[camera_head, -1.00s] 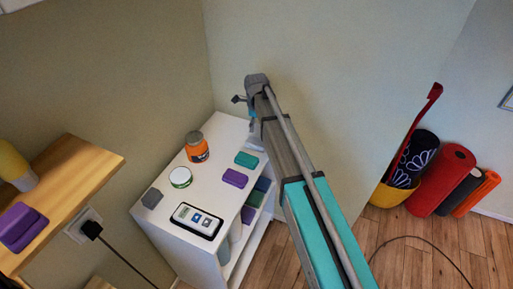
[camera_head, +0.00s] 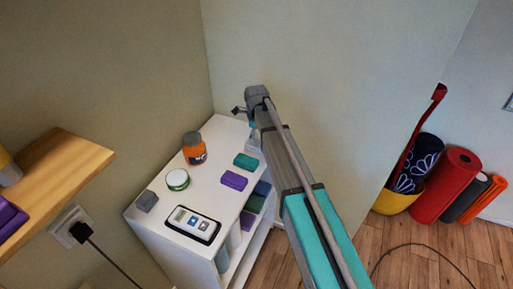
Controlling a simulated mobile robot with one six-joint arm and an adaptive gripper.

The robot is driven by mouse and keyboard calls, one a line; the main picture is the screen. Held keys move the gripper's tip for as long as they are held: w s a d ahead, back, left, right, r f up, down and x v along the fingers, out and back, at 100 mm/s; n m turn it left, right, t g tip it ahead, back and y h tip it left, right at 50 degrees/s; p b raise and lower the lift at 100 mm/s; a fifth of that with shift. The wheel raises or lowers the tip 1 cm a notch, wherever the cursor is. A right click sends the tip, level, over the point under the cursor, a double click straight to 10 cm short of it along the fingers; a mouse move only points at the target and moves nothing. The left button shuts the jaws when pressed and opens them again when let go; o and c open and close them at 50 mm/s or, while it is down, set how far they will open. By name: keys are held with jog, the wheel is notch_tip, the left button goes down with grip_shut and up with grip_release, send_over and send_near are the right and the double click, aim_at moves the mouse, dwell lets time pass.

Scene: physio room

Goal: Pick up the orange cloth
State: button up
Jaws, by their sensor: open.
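I cannot make out an orange cloth in this view. My gripper (camera_head: 239,110) is at the far end of my raised arm, above the back of the white cabinet (camera_head: 160,212). It is small and partly hidden by my wrist, open, with nothing seen in it.
The cabinet top also holds a round green-and-white tin (camera_head: 177,180), a grey block (camera_head: 147,201), a white device (camera_head: 193,224), a purple block (camera_head: 234,180) and a teal block (camera_head: 246,161). A wooden shelf (camera_head: 70,175) juts in at left. A cable (camera_head: 425,240) lies on the floor.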

aim_at(256, 142)
jog(key=shift+w+f+b, duration=0.15)
jog(key=shift+f+b, duration=2.45)
jog(key=shift+b, duration=0.05)
jog(key=c, duration=1.1)
jog(key=shift+r, duration=0.15)
notch_tip(256, 142, up, 2)
jog(key=p, duration=0.2)
jog(key=shift+r+p, duration=0.25)
jog(key=shift+p, duration=0.15)
jog(key=s+d+r+p, duration=0.4)
jog(key=s+r+p, duration=0.6)
jog(key=s, duration=0.3)
jog(key=shift+s+r, duration=0.15)
jog(key=shift+s, duration=0.1)
